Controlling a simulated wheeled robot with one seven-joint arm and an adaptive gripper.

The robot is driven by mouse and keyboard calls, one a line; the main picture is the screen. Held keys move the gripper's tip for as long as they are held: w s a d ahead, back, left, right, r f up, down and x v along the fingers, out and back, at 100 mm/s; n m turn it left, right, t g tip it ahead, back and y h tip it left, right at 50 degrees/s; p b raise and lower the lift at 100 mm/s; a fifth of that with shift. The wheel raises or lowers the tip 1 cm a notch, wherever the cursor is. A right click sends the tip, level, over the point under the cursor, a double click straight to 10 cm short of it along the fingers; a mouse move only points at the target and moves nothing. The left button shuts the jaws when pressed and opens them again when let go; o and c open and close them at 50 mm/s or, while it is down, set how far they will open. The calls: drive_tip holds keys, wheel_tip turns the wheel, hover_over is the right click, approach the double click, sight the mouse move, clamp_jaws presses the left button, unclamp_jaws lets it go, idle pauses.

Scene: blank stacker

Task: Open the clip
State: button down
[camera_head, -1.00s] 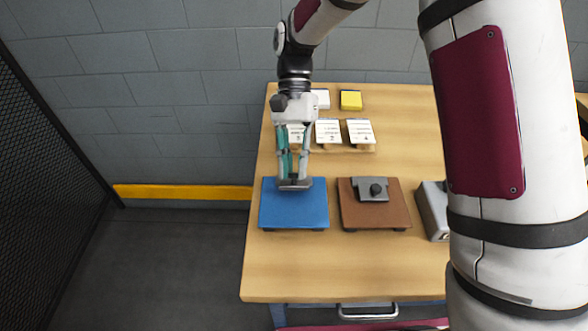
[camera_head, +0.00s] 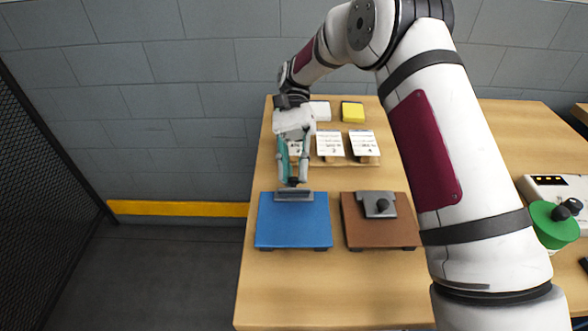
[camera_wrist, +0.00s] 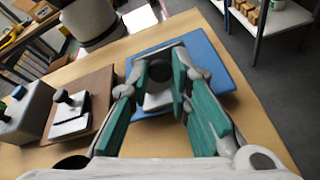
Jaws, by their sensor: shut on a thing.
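A blue clipboard-like board (camera_head: 293,228) lies on the table, with a grey clip (camera_head: 294,195) at its back edge. My gripper (camera_head: 293,181) stands over this clip, its fingers closed in on the clip's dark knob. In the wrist view my gripper (camera_wrist: 160,72) has the dark knob (camera_wrist: 159,71) between its green-padded fingers, and the clip's pale plate (camera_wrist: 157,101) shows below. The fingers hide part of the clip. A brown board (camera_head: 362,233) lies to the right, with its own grey clip and black knob (camera_head: 381,206).
Behind the boards are several tilted white cards (camera_head: 330,145), a white block (camera_head: 320,111) and a yellow block (camera_head: 352,112). A green round object (camera_head: 549,232) and a control box (camera_head: 553,187) are at the right. The table front is clear.

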drive_tip(key=shift+f, duration=0.1)
drive_tip(key=c, duration=1.5)
unclamp_jaws()
drive_tip(key=shift+o, duration=0.2)
drive_tip(key=shift+s, duration=0.1)
